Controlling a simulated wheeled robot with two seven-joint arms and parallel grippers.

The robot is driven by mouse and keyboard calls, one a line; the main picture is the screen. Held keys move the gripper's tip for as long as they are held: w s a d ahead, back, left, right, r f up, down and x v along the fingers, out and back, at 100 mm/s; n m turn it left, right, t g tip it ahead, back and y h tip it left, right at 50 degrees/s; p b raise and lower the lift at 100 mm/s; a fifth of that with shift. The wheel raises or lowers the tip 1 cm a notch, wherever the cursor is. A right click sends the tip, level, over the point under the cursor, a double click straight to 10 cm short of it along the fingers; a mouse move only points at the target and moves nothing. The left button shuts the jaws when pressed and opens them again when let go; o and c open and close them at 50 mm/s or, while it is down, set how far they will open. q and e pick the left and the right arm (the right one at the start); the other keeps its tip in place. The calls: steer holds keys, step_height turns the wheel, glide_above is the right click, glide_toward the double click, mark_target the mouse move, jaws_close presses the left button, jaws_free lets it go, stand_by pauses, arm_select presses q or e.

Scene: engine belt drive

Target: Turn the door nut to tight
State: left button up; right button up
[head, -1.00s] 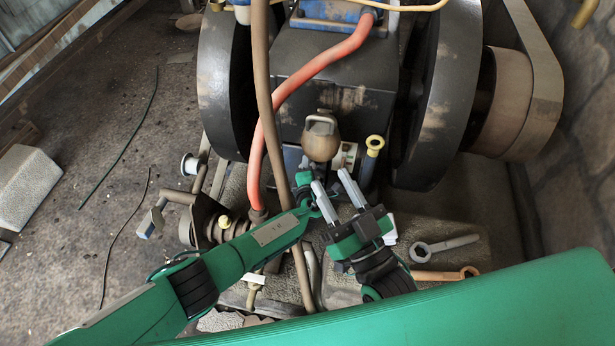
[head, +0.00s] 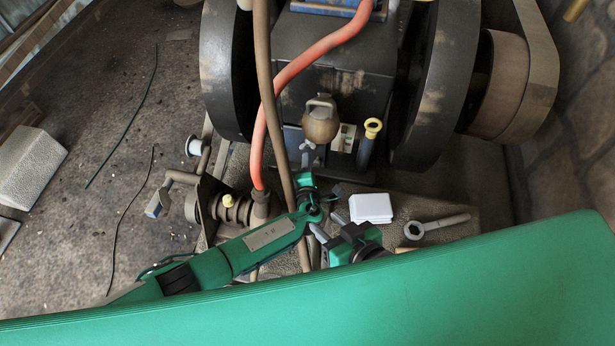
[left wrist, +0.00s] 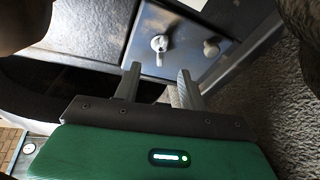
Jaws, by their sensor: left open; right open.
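A small dark metal door (left wrist: 185,45) shows in the left wrist view. A silver nut with a lobed head (left wrist: 160,44) stands out from it, and I take this for the door nut. A rounded metal knob (left wrist: 211,48) is to its right. My left gripper (left wrist: 157,75) is open and empty, its fingertips a little short of the nut in the picture. In the head view my left gripper (head: 307,155) reaches to the engine front, below a brown rounded pot, and its fingers partly hide the door. My right gripper (head: 328,226) is open, lower and nearer me, with nothing seen between its fingers.
A red hose (head: 285,85) and a brown pipe (head: 265,80) run down beside my left gripper. A yellow-topped post (head: 371,135) stands to its right. A white box (head: 371,208) and a spanner (head: 440,223) lie right of my right gripper. Large flywheels flank the engine.

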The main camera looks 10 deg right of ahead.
arm_select(q)
steer(key=shift+p+v, duration=0.9)
steer(key=shift+v, duration=1.9)
arm_select(e)
steer(key=shift+s+d+g+h, duration=0.2)
steer(key=shift+d+g+h, duration=0.2)
steer(key=shift+d, duration=0.25)
steer(key=shift+s+d+g+h, duration=0.25)
steer(key=shift+d+g, duration=0.3)
steer(key=shift+d, duration=0.15)
steer(key=shift+s+d+g+h, duration=0.2)
steer(key=shift+d+g+h, duration=0.2)
steer(key=shift+d, duration=0.25)
steer(key=shift+c, duration=0.4)
